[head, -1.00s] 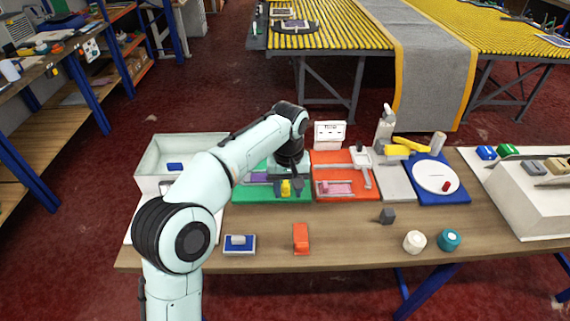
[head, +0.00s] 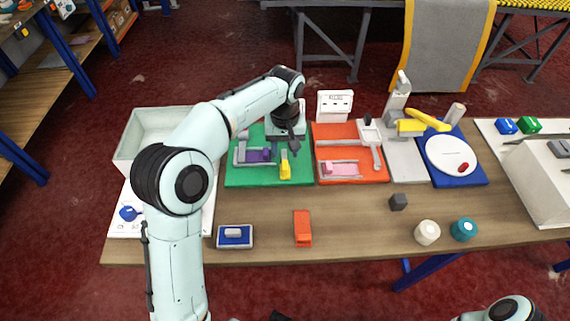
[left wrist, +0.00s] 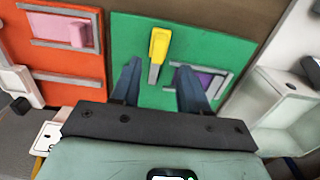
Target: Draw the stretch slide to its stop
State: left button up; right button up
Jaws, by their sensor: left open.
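A green board (head: 235,175) lies on the bench with a purple block (head: 257,155) in grey rails and a yellow handle (head: 285,170) with a grey shank. The orange board (head: 350,138) beside it carries a pink block (head: 340,169) in similar rails. The frames do not show which is the stretch slide. My left gripper (head: 285,145) is over the green board, fingers apart and empty. In the left wrist view the left fingers (left wrist: 160,72) point at the board; the yellow handle (left wrist: 159,44) shows between and beyond them. The purple block (left wrist: 202,82) is partly behind one finger. My right gripper is not visible.
A pale bin (head: 130,150) stands at the left, partly behind my arm. A blue pad block (head: 234,237), an orange block (head: 302,228), and a dark cube (head: 398,202) sit in front. A white dish on a blue board (head: 475,178) is right.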

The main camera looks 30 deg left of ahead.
aim_at(285, 164)
pick_arm(q)
notch_tip(285, 164, down, 7)
jog(key=shift+w+f+b, duration=0.1)
jog(key=shift+b, duration=0.25)
grip_shut()
